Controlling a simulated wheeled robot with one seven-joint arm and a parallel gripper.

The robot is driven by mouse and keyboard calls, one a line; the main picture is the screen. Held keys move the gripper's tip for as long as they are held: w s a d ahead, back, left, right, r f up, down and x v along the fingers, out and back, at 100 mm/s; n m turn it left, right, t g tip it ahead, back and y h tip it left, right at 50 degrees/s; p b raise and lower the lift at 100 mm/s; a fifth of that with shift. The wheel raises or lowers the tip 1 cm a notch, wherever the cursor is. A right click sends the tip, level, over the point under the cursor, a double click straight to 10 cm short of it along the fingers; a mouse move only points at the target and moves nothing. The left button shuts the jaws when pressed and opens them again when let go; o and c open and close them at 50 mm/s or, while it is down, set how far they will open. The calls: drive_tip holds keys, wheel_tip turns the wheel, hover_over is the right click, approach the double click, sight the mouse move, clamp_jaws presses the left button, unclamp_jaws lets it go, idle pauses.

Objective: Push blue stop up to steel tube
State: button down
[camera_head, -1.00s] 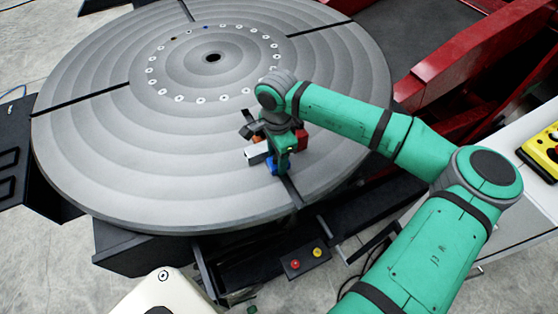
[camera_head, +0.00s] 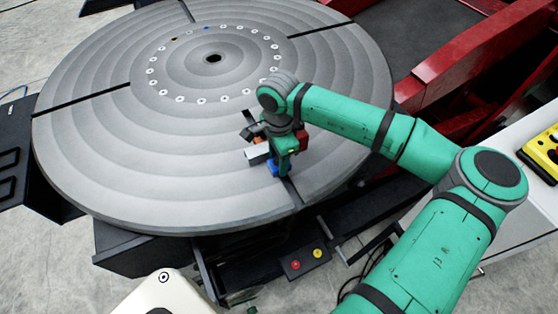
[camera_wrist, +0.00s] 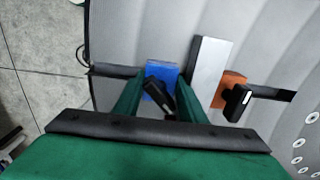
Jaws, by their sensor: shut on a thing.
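The steel tube (camera_wrist: 208,72), a pale rectangular bar, lies on the round grey table; its end also shows in the head view (camera_head: 257,153). The blue stop (camera_wrist: 162,70) is a blue block with a black handle, left of the tube in the wrist view. A narrow gap shows between them there. In the head view the stop (camera_head: 273,168) is partly hidden by my gripper (camera_head: 282,162). My gripper (camera_wrist: 158,98) is shut on the blue stop, its green fingers either side. Exactly where the fingers touch is hard to see.
An orange block (camera_wrist: 232,92) with a black handle (camera_wrist: 238,102) sits on the tube's other side. The slotted round table (camera_head: 110,160) is otherwise mostly clear. Its rim is close to the stop. Red framework (camera_head: 470,60) stands at the right.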

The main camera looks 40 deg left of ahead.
drive_tip(key=shift+s+d, duration=0.25)
drive_tip(key=shift+d, duration=0.35)
drive_tip(key=shift+s+d, duration=0.25)
drive_tip(key=shift+d, duration=0.3)
idle(3.6)
drive_tip(key=c, duration=1)
unclamp_jaws()
drive_tip(key=shift+c, duration=0.2)
drive_tip(key=shift+o, duration=0.6)
drive_tip(key=o, duration=0.4)
drive_tip(key=shift+c, duration=0.2)
drive_tip(key=shift+w, duration=0.1)
